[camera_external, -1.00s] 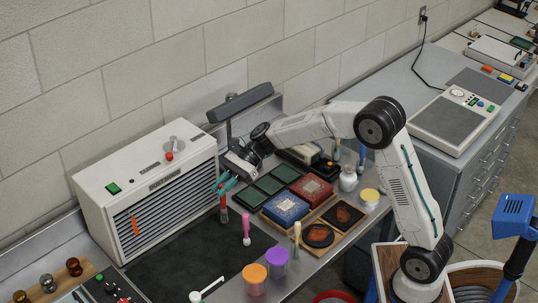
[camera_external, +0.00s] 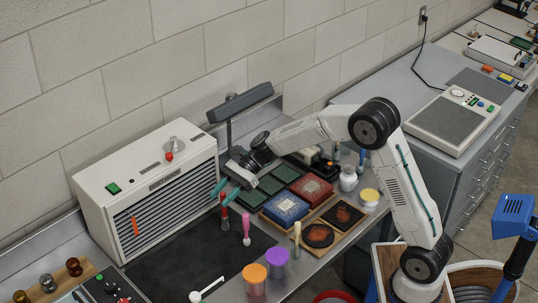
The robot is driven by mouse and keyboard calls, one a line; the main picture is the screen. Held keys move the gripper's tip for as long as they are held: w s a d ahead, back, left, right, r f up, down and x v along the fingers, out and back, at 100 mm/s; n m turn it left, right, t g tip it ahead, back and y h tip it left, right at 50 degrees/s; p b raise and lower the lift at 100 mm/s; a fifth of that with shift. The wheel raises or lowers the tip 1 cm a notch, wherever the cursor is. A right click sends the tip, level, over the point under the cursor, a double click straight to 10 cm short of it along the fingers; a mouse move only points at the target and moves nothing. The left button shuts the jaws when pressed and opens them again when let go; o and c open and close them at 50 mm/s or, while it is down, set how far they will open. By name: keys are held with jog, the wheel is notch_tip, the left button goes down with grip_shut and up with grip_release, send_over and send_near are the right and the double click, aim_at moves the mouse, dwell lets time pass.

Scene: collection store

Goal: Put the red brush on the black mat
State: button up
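The red brush (camera_external: 223,208) stands upright with its dark end down, at the far end of the black mat (camera_external: 190,255). Its foot appears to touch the mat. My gripper (camera_external: 225,194) is just above and around the top of the brush. Its two teal fingers are spread apart, one on each side of the red handle, with a visible gap. The fingers hide part of the brush's top.
A white louvred cabinet (camera_external: 150,185) stands close at left. A pink brush (camera_external: 246,228), an orange cup (camera_external: 254,278) and a purple cup (camera_external: 277,262) stand nearby. Blue (camera_external: 285,208) and red boxes (camera_external: 312,190) are at right. The mat's middle is clear.

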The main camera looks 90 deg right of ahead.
jog(key=v, duration=1.2)
jog(key=s+a+r+n+g+h, duration=0.15)
jog(key=s+a+n+g, duration=0.4)
jog(key=a, duration=0.75)
jog(key=s+a+r+n+g+h, duration=0.1)
jog(key=s+a+r+n+g, duration=0.15)
jog(key=s+a+n, duration=0.8)
jog(key=s+a+f+n+h, duration=0.2)
jog(key=s+a+n+h, duration=0.1)
jog(key=s, duration=0.5)
jog(key=s+a+f+n+h, duration=0.2)
jog(key=s+a+n+h, duration=0.2)
jog(key=s+n, duration=0.4)
jog(key=shift+s+a+f, duration=0.25)
jog(key=shift+s+a, duration=0.2)
jog(key=shift+s, duration=0.3)
